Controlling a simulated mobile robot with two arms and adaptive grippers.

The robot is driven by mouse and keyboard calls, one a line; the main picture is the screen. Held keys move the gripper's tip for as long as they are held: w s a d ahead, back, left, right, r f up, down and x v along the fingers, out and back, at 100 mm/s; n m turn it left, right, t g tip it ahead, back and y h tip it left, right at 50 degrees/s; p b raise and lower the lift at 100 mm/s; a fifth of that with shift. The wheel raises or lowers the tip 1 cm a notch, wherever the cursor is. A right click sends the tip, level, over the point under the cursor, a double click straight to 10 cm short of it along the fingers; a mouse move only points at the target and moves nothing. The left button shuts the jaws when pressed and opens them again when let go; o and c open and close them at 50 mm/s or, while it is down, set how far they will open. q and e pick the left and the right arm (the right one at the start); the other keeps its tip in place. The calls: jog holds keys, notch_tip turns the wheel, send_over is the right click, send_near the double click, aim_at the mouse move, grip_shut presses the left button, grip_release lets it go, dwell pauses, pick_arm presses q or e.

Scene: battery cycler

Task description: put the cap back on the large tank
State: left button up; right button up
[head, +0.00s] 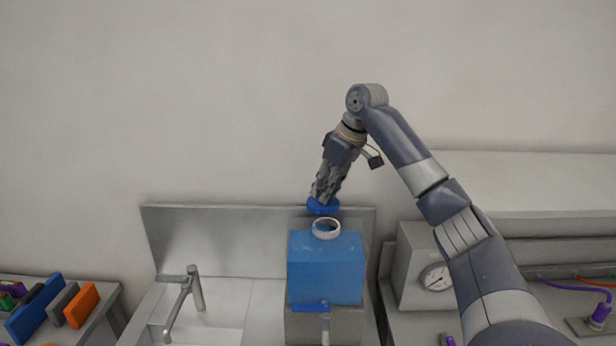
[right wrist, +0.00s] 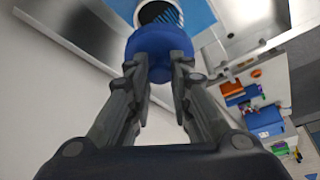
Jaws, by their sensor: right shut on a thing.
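The large tank (head: 325,270) is a blue box with a white open neck (head: 326,229) on top and a blue tap (head: 310,307) at its front. My right gripper (head: 322,197) is shut on the blue cap (head: 323,206) and holds it just above the neck, apart from it in the head view. In the right wrist view the cap (right wrist: 160,52) sits between the fingertips of my right gripper (right wrist: 160,72), with the white neck (right wrist: 158,12) just beyond it. My left gripper is not in view.
A sink with a grey faucet (head: 195,290) lies left of the tank, with a metal backsplash (head: 220,240) behind. A grey box with a dial (head: 415,270) stands to the right. Coloured blocks (head: 82,305) stand on the far-left bench.

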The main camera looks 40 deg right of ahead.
aim_at(333, 205)
jog(key=shift+w+d, duration=0.1)
jog(key=shift+w, duration=0.15)
jog(key=shift+s, duration=0.2)
jog(key=shift+s+f, duration=0.9)
jog(key=shift+s, duration=0.3)
jog(key=x, duration=0.3)
jog(key=shift+w+d+f+b, duration=0.1)
jog(key=shift+d+b, duration=0.05)
jog(key=shift+b, duration=0.2)
jog(key=shift+f, duration=0.3)
pick_arm(q)
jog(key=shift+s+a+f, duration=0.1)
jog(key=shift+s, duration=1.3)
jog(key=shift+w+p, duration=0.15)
jog(key=shift+p, duration=0.2)
pick_arm(e)
jog(key=shift+s+f, duration=0.2)
jog(key=shift+s, duration=0.05)
